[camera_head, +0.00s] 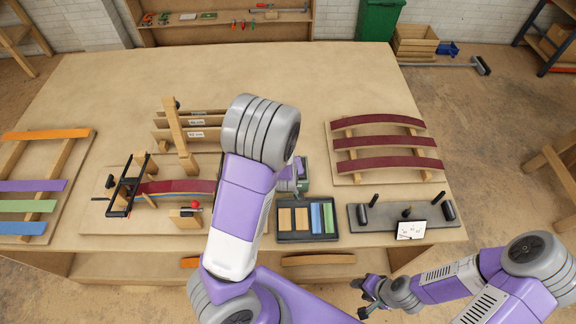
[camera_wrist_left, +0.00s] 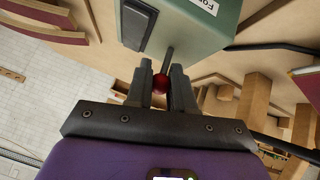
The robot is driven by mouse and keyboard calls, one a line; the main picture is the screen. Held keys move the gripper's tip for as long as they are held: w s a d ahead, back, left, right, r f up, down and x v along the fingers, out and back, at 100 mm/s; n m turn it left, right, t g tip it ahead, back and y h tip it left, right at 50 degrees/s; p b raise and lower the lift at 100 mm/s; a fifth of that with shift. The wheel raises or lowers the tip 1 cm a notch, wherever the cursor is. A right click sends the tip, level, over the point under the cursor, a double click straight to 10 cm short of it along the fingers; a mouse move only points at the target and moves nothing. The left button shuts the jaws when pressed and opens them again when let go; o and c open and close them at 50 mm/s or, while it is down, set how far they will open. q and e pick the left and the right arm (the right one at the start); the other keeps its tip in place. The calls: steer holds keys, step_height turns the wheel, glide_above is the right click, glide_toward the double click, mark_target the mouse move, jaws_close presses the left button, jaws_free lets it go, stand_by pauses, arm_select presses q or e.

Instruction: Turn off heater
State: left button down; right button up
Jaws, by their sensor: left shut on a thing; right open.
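The heater is a grey-green box (camera_wrist_left: 190,25) at the top of the left wrist view, with a dark panel and a white label. A thin grey lever (camera_wrist_left: 169,60) extends from it to a dark red knob (camera_wrist_left: 160,84). My left gripper (camera_wrist_left: 161,88) is shut on the red knob, one finger on each side. In the head view the heater (camera_head: 304,171) shows only as a small green part behind my left arm, and the left fingertips are hidden there. My right gripper (camera_head: 367,293) is open and empty, low in front of the table edge.
A dark tray (camera_head: 307,238) with coloured strips lies in front of the heater. A grey board (camera_head: 352,218) with handles is to its right. Curved red strips (camera_head: 385,142) rest on a rack. A bending jig (camera_head: 150,228) stands left of my arm. The back of the table (camera_head: 220,75) is clear.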

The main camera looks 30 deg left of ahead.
arm_select(q)
steer(key=shift+s+d+f+t+y+b, duration=0.15)
steer(key=shift+s+t+y+b, duration=0.15)
steer(key=shift+t+b, duration=0.35)
steer(key=shift+s+d+f+t+y+b, duration=0.15)
steer(key=shift+t+y+b, duration=0.25)
steer(key=shift+b, duration=0.4)
steer(key=shift+a, duration=0.1)
steer(key=shift+r, duration=0.1)
steer(key=c, duration=1)
jaws_free()
